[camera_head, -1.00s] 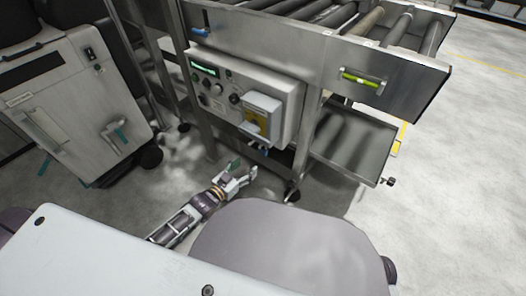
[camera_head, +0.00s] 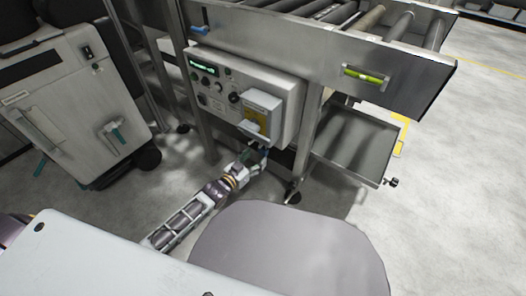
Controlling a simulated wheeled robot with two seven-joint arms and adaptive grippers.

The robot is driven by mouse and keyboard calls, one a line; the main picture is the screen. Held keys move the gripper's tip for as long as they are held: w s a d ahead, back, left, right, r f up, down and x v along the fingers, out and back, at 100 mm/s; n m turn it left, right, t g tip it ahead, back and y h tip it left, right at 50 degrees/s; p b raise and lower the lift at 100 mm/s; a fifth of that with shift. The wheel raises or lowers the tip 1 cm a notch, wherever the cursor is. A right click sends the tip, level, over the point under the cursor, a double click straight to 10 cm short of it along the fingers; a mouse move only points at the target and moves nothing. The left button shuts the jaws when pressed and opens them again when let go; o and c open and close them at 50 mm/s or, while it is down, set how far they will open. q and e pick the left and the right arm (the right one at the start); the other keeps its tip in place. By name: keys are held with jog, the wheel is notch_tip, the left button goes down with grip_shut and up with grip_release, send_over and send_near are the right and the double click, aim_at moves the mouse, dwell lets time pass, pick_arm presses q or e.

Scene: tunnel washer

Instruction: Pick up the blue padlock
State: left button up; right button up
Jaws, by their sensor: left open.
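The blue padlock (camera_head: 264,147) shows as a small blue spot below the grey and yellow switch box (camera_head: 258,119) on the control panel. It is partly hidden by my left gripper (camera_head: 257,157), and fine detail is too small to make out. My left gripper is open, just below and in front of the padlock. I cannot tell whether its fingers touch the padlock or are around it. My right gripper is not in view.
The control panel (camera_head: 212,88) hangs under a metal roller conveyor (camera_head: 330,50). A conveyor leg (camera_head: 306,145) stands right of the gripper, and a low metal shelf (camera_head: 352,142) lies beyond it. A grey wheeled cabinet (camera_head: 75,110) stands at the left. Floor is clear at right.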

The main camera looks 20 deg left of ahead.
aim_at(261, 150)
pick_arm(q)
jog(key=shift+w, duration=0.1)
jog(key=shift+w+d+b, duration=0.2)
jog(key=shift+w+b, duration=0.35)
jog(key=shift+w, duration=0.15)
jog(key=shift+w+d+r+b, duration=0.1)
jog(key=shift+w+d+b, duration=0.15)
jog(key=shift+w+b, duration=0.5)
jog(key=shift+x, duration=1)
jog(key=shift+c, duration=0.5)
jog(key=c, duration=1)
jog(key=shift+c, duration=0.2)
jog(key=shift+r, duration=0.15)
jog(key=shift+r, duration=0.1)
